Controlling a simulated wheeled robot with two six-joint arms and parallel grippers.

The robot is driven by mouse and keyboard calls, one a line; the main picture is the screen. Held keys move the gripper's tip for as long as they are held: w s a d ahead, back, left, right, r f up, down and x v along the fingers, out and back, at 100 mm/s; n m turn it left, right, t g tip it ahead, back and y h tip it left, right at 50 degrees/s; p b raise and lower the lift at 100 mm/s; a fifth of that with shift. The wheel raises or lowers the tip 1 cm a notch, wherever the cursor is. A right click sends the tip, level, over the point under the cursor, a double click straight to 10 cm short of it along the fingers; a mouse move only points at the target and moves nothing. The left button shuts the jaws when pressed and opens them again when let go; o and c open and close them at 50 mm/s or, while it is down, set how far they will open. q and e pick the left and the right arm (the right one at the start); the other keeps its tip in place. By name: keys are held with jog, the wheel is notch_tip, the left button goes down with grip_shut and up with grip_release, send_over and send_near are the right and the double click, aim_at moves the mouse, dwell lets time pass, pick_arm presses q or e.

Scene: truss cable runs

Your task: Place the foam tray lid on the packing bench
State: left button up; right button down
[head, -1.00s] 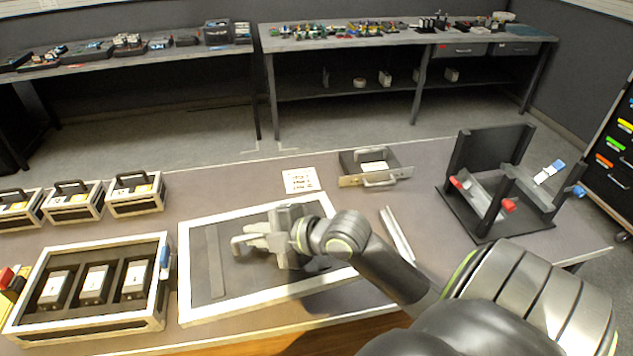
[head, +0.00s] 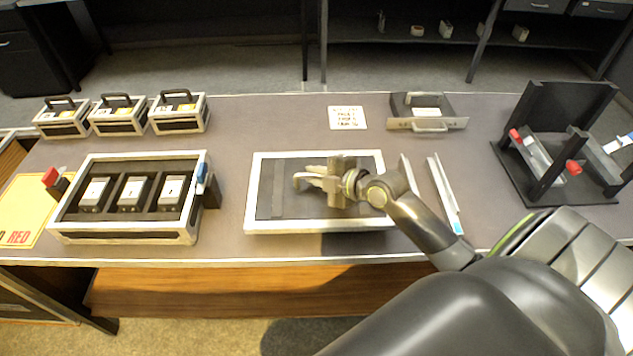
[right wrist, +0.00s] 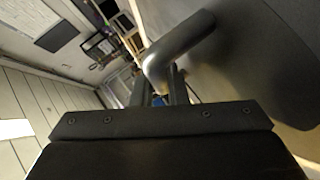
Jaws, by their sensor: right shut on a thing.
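The foam tray lid (head: 262,215), a flat dark panel with a pale rim, lies level over the middle of the bench in the head view. My right gripper (head: 318,181) is above it, shut on its silver bar handle (head: 300,182). In the right wrist view the bent handle (right wrist: 180,50) runs between the fingers (right wrist: 158,92). The packing bench (head: 228,225) has a grey top. A dark shadow falls at the bench's front edge below the lid. I cannot tell whether the lid touches the top. My left gripper is out of view.
An open tray (head: 125,236) with white blocks in foam stands left of the lid. Thin rails (head: 446,195) lie to its right. Behind are a printed card (head: 347,118) and a shallow metal tray (head: 428,124). A black stand (head: 535,190) is at the right, small cases (head: 180,112) at back left.

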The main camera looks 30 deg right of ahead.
jog(key=shift+f, duration=1.45)
jog(key=shift+f, duration=0.1)
jog(key=c, duration=1.4)
grip_release()
jog(key=shift+c, duration=0.2)
